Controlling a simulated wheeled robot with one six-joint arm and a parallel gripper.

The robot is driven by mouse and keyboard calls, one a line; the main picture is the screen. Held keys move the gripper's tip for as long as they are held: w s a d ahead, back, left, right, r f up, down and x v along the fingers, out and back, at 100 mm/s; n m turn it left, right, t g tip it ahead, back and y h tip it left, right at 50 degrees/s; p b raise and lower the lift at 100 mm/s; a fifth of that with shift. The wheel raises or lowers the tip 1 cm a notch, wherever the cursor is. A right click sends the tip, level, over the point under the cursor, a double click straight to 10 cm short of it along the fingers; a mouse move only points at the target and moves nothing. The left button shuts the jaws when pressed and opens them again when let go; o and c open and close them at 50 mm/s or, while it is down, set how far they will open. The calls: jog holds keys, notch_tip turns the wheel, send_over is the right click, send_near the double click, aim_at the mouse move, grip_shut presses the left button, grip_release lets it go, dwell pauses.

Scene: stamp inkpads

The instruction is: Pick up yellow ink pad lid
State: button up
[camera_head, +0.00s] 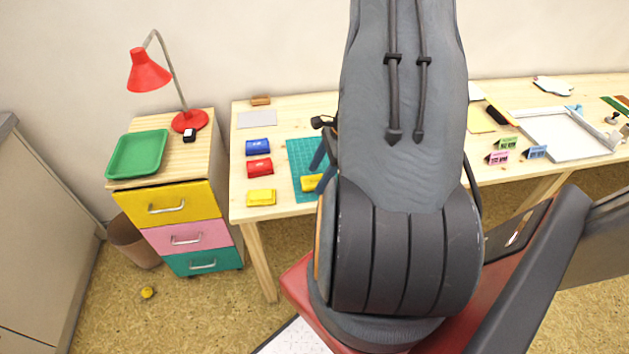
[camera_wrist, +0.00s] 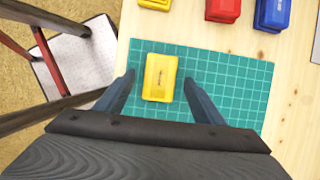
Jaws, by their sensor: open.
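A yellow ink pad piece (camera_wrist: 160,78) lies on the green cutting mat (camera_wrist: 230,90), between the fingers of my gripper (camera_wrist: 159,77) in the wrist view. I cannot tell whether it is the lid alone or a closed pad. My gripper is open, one finger on each side of it, with a gap on both sides. In the head view the same yellow piece (camera_head: 312,183) is partly hidden by my arm. A second yellow ink pad (camera_head: 262,197) sits on the wood at the left; it shows at the wrist view's top edge (camera_wrist: 155,4).
A red ink pad (camera_head: 259,169) and a blue ink pad (camera_head: 261,147) stand left of the mat. A red lamp (camera_head: 190,121) and green tray (camera_head: 138,154) stand on the drawer cabinet.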

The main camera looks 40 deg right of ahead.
jog(key=shift+w+a+f, duration=0.1)
jog(key=shift+a+f, duration=0.05)
jog(key=shift+f, duration=0.2)
jog(key=c, duration=1.1)
jog(key=shift+r, duration=0.1)
